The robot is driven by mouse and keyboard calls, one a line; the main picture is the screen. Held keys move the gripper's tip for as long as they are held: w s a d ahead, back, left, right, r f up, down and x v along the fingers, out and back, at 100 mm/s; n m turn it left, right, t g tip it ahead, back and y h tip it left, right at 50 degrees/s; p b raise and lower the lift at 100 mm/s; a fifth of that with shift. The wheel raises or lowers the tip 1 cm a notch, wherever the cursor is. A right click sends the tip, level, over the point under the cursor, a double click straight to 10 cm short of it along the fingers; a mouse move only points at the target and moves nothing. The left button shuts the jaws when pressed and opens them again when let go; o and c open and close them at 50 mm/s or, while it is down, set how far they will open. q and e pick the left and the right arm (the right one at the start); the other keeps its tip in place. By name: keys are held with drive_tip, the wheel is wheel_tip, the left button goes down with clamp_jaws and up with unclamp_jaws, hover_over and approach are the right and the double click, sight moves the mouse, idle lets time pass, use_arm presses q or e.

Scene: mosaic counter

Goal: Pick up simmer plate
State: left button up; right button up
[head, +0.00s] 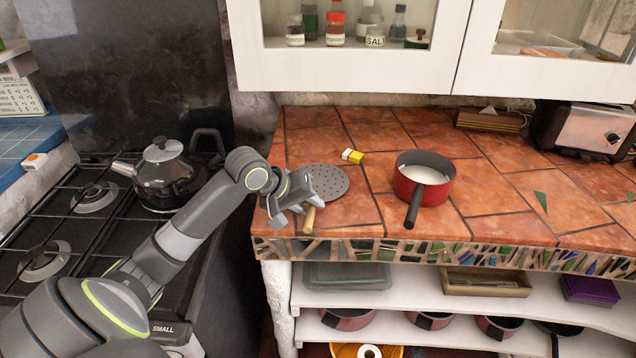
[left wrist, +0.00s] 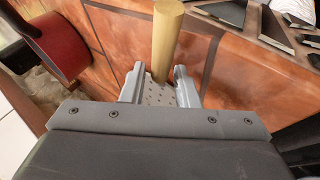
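The simmer plate (head: 328,180) is a round grey perforated disc with a wooden handle (head: 309,220), lying near the left end of the tiled counter. My left gripper (head: 298,208) is over the handle side of the plate, with its fingers apart. In the left wrist view, the wooden handle (left wrist: 167,40) runs up from between the fingertips, and part of the perforated plate (left wrist: 158,94) shows between the fingers. I cannot tell whether a finger touches it. The arm hides part of the plate. My right gripper is not in view.
A red saucepan (head: 424,180) stands right of the plate, its handle toward the front edge. A small yellow and white box (head: 352,156) lies behind the plate. A kettle (head: 162,175) sits on the stove at left. A toaster (head: 585,130) stands at the back right.

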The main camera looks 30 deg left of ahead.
use_arm(q)
clamp_jaws()
